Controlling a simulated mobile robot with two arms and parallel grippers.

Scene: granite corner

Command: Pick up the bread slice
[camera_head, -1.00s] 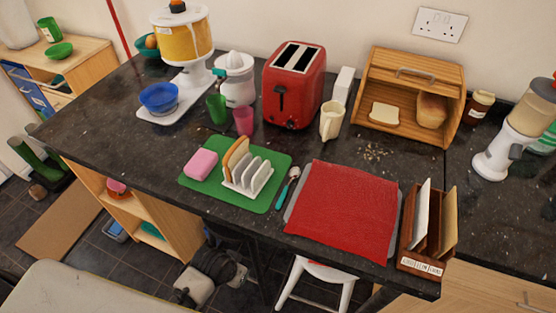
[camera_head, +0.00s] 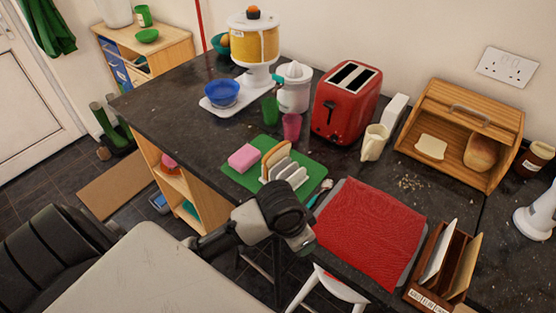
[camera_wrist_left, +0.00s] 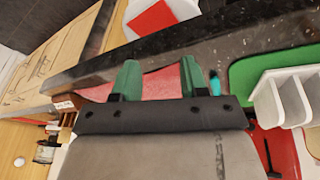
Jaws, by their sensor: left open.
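A bread slice (camera_head: 272,158) with a brown crust stands upright in the white toast rack (camera_head: 288,175) on the green board (camera_head: 236,178). Another pale slice (camera_head: 431,147) lies in the wooden bread bin. My left gripper (camera_head: 303,241) is at the counter's front edge, in front of the rack and apart from it. In the left wrist view its green fingers (camera_wrist_left: 158,80) are spread and empty. The rack (camera_wrist_left: 288,100) shows at the right of that view, but no bread is seen there. My right gripper is not in view.
A pink sponge-like block (camera_head: 243,157) sits left of the rack. A teal-handled spoon (camera_head: 322,190) and a red mat (camera_head: 370,225) lie to its right. Pink (camera_head: 291,127) and green cups (camera_head: 270,110) and a red toaster (camera_head: 345,103) stand behind. A letter rack (camera_head: 440,270) stands front right.

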